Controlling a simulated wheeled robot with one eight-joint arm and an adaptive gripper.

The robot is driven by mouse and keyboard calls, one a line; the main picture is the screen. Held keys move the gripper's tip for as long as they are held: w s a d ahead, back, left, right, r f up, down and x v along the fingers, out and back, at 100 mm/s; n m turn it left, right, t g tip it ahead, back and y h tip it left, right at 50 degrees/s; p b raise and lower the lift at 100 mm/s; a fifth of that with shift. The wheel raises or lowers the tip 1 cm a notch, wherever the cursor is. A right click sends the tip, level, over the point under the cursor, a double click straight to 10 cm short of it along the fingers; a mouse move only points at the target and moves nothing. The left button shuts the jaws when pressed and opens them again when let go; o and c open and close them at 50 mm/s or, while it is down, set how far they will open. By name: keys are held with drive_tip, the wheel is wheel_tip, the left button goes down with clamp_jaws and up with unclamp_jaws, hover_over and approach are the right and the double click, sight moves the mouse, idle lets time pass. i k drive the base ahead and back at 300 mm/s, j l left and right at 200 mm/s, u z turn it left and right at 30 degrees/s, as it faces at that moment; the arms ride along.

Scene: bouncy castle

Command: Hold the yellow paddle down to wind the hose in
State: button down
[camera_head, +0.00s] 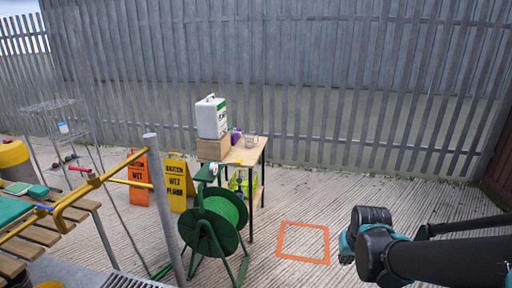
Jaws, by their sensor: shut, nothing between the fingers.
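A green hose reel (211,226) stands on a green frame on the paving, left of centre, with green hose wound on its drum. A small dark green housing with a pale round face (208,171) sits at the top of the reel. I cannot make out a yellow paddle on the reel with certainty. My arm reaches in from the right edge, with a black and teal joint well to the right of the reel. My gripper cannot be made out in this view.
A wooden table (246,152) behind the reel bears a white and green container (212,117). Orange (137,178) and yellow (178,184) caution signs stand left. An orange square (303,224) marks clear paving.

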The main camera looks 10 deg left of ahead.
sight(238, 161)
drive_tip(key=i+j, duration=0.15)
drive_tip(key=i, duration=0.45)
drive_tip(key=i+j, duration=0.15)
drive_tip(key=i, duration=0.45)
drive_tip(key=i+j, duration=0.1)
drive_tip(key=i, duration=0.45)
